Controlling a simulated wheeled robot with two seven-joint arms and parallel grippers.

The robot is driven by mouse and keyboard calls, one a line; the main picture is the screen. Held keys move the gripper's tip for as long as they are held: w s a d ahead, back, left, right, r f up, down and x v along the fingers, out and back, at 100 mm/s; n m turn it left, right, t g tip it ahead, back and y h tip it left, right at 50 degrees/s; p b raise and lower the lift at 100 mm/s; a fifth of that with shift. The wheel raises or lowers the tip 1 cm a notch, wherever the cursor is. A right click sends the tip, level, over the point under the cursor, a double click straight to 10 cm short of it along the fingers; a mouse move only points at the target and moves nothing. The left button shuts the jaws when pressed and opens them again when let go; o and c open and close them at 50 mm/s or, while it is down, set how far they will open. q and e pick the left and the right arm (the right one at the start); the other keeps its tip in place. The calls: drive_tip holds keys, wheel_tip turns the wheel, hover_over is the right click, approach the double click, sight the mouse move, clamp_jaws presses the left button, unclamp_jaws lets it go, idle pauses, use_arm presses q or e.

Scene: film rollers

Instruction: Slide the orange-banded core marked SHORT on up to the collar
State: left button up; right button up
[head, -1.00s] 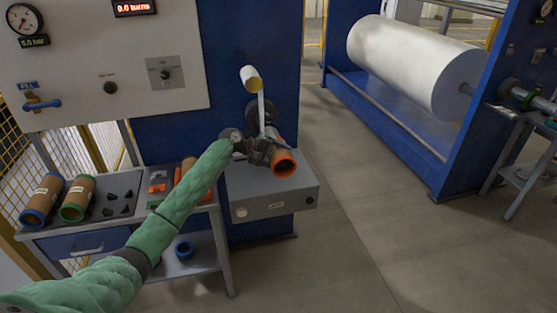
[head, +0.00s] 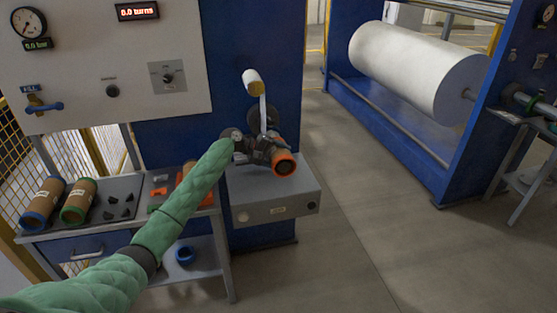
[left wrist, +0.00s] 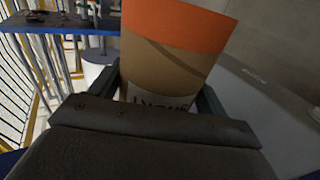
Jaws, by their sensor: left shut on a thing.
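The orange-banded core (head: 285,164) is a brown cardboard tube with an orange band at its near end. It points toward me in front of the blue machine, above the grey box. My left gripper (head: 264,150) is shut around its side. In the left wrist view the core (left wrist: 165,65) fills the space between the fingers, its partly covered label upside down and apparently reading SHORT. A dark round part (head: 262,116) of the machine shows behind the core. The core's far end, the shaft and the collar are hidden by the gripper, so I cannot tell how far on it sits.
A strip of film hangs from a small roll (head: 253,82) just above the core. The grey box (head: 275,201) lies below it. Blue-banded (head: 43,204) and green-banded (head: 77,202) cores lie on the left bench. Floor to the right is clear, before a large white roll (head: 415,70).

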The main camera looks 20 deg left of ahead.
use_arm(q)
drive_tip(key=shift+w+a+b, duration=0.3)
drive_tip(key=shift+w+a, duration=0.25)
drive_tip(key=shift+w, duration=0.2)
drive_tip(key=shift+w+a+b, duration=0.45)
drive_tip(key=shift+w+a, duration=0.05)
drive_tip(key=shift+w, duration=0.2)
drive_tip(key=shift+w+a+b, duration=0.4)
drive_tip(key=shift+w+a, duration=0.1)
drive_tip(key=shift+w, duration=0.15)
drive_tip(key=shift+w+f, duration=0.1)
